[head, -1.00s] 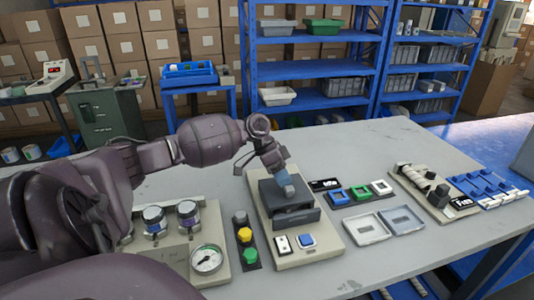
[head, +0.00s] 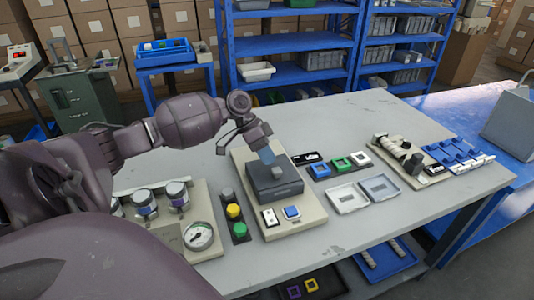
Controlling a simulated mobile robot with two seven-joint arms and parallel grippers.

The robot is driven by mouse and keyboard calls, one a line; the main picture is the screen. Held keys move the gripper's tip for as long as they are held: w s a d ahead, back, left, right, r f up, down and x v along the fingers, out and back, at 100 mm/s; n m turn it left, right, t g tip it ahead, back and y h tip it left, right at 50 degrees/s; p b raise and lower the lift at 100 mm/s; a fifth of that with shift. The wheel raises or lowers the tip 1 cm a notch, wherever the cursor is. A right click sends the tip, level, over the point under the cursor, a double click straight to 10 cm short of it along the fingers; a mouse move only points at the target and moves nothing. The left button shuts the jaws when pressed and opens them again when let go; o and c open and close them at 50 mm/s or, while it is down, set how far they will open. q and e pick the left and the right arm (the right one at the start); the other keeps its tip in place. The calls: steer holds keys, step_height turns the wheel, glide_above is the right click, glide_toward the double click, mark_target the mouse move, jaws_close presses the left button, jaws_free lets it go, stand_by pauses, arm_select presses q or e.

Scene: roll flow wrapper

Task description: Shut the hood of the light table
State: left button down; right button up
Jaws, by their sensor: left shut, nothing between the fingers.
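The light table (head: 300,222) is a beige base on the grey table, with a white switch and a blue button at its front. Its dark grey hood (head: 265,181) is a box with a small light grey block on top. The hood looks down on the base, with no clear gap showing. My left gripper (head: 267,155) is shut and empty, pointing down at the rear top of the hood. I cannot tell whether its bluish fingertips touch the hood. My right gripper is not in view.
Left of the light table stand a button strip (head: 234,215) and a panel with a gauge (head: 199,236). To its right are coloured frames (head: 341,164), two shallow trays (head: 347,198) and a roller unit (head: 402,160). Bare table lies behind these.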

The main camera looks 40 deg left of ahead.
arm_select(q)
steer(key=w+v, duration=0.1)
steer(key=v, duration=0.8)
steer(key=shift+s+p, duration=0.35)
steer(key=shift+s, duration=0.15)
steer(key=shift+a, duration=0.1)
